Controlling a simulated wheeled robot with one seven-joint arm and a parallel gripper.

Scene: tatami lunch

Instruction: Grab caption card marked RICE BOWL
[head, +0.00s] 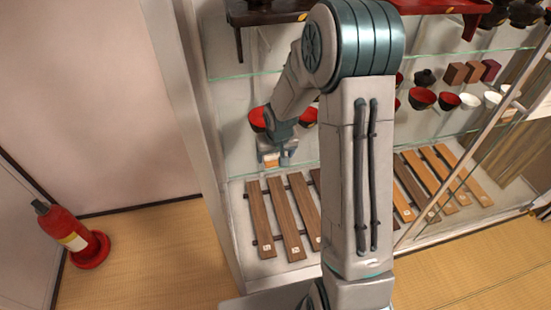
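I cannot make out a caption card marked RICE BOWL; no lettering is readable at this size. My gripper (277,160) points down inside the display case, in front of the middle shelf's left part and above the wooden slats. Small orange-brown patches show at its fingertips; I cannot tell whether they are something held or something behind. A red and black bowl (257,119) is just left of my wrist, and another red bowl (309,116) is to its right. My arm hides the middle of the case.
Slatted wooden boards (257,215) with small pale tags lie on the case floor, with more boards (440,175) at right. Glass shelves carry bowls (422,98), boxes (456,73) and a dark stand (262,15). A fire extinguisher (65,228) stands at left; the tatami (150,255) between is clear.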

